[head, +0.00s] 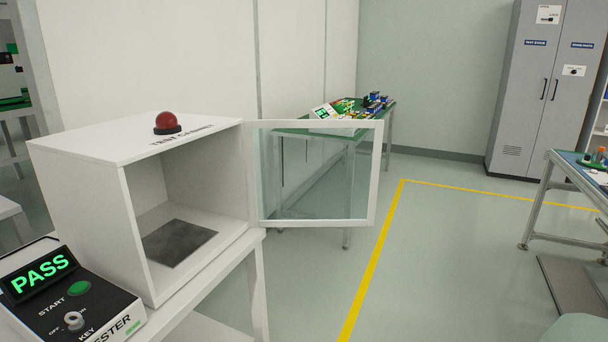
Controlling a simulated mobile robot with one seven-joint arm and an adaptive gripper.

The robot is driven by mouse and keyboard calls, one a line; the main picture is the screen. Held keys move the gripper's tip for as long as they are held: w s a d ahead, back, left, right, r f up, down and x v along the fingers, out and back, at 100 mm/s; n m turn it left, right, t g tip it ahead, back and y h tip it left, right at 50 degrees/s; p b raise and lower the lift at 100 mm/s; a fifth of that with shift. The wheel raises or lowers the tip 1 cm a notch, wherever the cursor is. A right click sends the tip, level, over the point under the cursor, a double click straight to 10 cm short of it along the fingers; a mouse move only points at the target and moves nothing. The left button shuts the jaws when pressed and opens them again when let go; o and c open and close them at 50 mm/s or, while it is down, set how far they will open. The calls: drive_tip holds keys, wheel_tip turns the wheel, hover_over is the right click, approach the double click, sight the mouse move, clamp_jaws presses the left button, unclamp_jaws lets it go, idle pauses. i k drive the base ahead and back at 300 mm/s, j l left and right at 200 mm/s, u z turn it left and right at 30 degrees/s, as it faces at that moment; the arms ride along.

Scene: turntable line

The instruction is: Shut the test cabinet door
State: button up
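The white test cabinet (95,158) stands on a white stand at the left, with a red dome (168,121) on its top. Its door (373,180), a white frame around a clear pane, is hinged on the cabinet's right edge and stands wide open, swung out to the right. The inside of the cabinet is visible, with a dark flat pad (180,243) on its floor and nothing seen on the pad. My gripper is not in view.
A tester box (95,295) showing a green "PASS" stands at the lower left, close to the cabinet. A green-topped table (290,133) with parts stands behind the door. A grey cupboard (540,95) and a workbench (545,185) are at the right. The floor between is clear, with a yellow line (376,260).

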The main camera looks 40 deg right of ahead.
sight(249, 124)
drive_tip(key=i+l+u, duration=0.2)
drive_tip(key=l, duration=0.4)
drive_tip(key=l+u, duration=0.15)
drive_tip(key=l, duration=0.45)
drive_tip(key=l+u, duration=0.2)
drive_tip(key=l, duration=0.4)
drive_tip(key=l+u, duration=0.2)
drive_tip(key=l, duration=0.45)
drive_tip(key=k+l+u, duration=0.2)
drive_tip(key=l, duration=0.4)
drive_tip(key=l+u, duration=0.15)
drive_tip(key=l, duration=0.5)
drive_tip(key=k+l+u, duration=0.2)
drive_tip(key=l, duration=0.4)
drive_tip(key=k+l+u, duration=0.2)
drive_tip(key=l, duration=0.4)
drive_tip(key=i+l+u, duration=0.15)
drive_tip(key=l, duration=0.2)
drive_tip(key=i+l+u, duration=0.1)
drive_tip(key=l, duration=0.25)
